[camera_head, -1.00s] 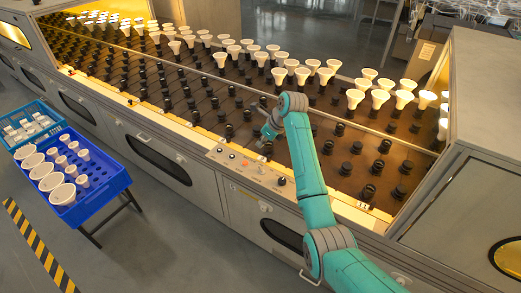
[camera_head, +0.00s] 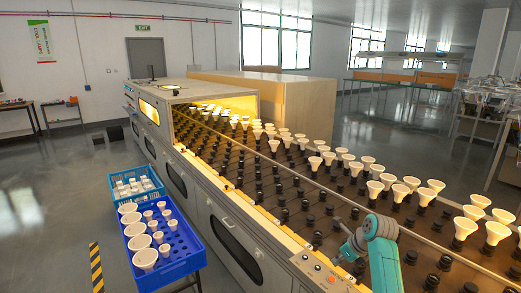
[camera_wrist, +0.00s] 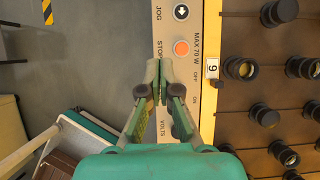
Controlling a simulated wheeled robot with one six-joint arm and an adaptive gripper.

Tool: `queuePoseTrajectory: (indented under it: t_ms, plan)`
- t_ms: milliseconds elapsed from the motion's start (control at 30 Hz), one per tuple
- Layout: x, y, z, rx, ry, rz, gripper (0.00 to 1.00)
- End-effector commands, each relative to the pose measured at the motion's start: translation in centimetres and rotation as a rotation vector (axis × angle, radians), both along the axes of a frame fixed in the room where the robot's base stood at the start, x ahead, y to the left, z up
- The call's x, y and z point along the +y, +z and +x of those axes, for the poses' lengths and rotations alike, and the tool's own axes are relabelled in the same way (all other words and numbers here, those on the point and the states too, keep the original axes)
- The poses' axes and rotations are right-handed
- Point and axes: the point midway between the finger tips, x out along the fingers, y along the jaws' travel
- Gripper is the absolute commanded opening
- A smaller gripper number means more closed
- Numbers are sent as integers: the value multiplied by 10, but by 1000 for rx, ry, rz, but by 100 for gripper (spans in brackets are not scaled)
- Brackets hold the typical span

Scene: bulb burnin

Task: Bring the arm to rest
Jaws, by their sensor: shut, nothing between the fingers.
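My teal arm (camera_head: 384,258) reaches in from the bottom right of the head view, its upper bend over the front edge of the burn-in rack. My gripper (camera_wrist: 160,72) is shut and empty in the wrist view. Its fingertips are together above the control panel (camera_wrist: 172,18), close to the orange stop button (camera_wrist: 181,48). The wrist housing hides the panel's lower part. In the head view the gripper is small, left of the arm's bend and above the panel (camera_head: 318,270).
The rack carries rows of black sockets (camera_wrist: 242,69), many bare, with white bulbs (camera_head: 375,189) toward the far side. A blue crate (camera_head: 193,258) of bulbs and a lighter blue basket (camera_head: 116,192) stand left of the rack. Open floor (camera_head: 60,180) lies farther left.

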Motion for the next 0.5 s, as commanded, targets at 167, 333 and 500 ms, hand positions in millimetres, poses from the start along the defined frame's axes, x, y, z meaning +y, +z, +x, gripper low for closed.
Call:
queuePoseTrajectory:
  t_ms: [167,333,500]
  plan:
    - [3,-20,-8,-21,27,-20,0]
    - [6,-40,-16,-52,63,-46,0]
    - [12,-68,-30,-96,114,-86,0]
